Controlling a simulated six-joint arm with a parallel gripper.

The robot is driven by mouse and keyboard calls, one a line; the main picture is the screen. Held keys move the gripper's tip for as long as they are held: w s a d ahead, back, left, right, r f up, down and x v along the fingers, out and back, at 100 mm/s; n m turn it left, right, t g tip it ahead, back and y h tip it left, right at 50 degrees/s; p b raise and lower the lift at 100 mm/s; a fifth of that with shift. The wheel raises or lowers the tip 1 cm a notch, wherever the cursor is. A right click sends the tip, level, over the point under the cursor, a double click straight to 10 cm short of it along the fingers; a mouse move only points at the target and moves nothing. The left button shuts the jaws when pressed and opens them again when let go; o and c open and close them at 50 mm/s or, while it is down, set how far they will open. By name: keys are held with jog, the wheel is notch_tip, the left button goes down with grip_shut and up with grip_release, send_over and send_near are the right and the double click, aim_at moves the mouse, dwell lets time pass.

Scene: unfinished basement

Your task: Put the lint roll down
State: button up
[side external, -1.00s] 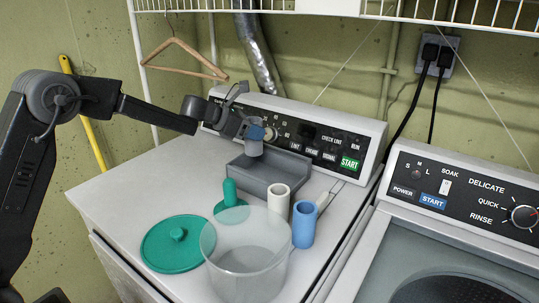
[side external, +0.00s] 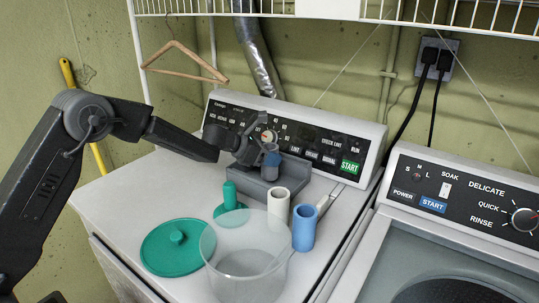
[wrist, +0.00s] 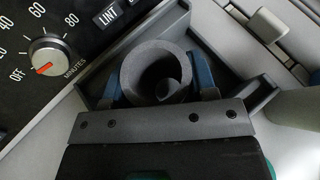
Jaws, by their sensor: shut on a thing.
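My gripper (side external: 270,150) is shut on a grey hollow tube, which I take to be the lint roll (side external: 270,170). In the wrist view, the lint roll (wrist: 130,68) is between the two blue fingertips of my gripper (wrist: 156,80), its open end facing the camera. In the side view it is upright, low at the grey tray (side external: 247,186) on the dryer top. Tray walls show around it in the wrist view. Its lower end is hidden, so I cannot tell whether it touches the tray floor.
A white tube (side external: 278,202) and a blue tube (side external: 304,228) stand in front of the tray. A green post on a base (side external: 230,196), a green lid (side external: 165,252) and a clear tub (side external: 245,262) are nearby. The dryer's control panel (side external: 330,150) rises close behind.

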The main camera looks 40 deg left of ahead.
jog(key=shift+f, duration=0.4)
jog(key=shift+f, duration=0.15)
jog(key=o, duration=1)
jog(key=shift+r, duration=0.35)
jog(key=v, duration=1.2)
jog(key=shift+r, duration=0.25)
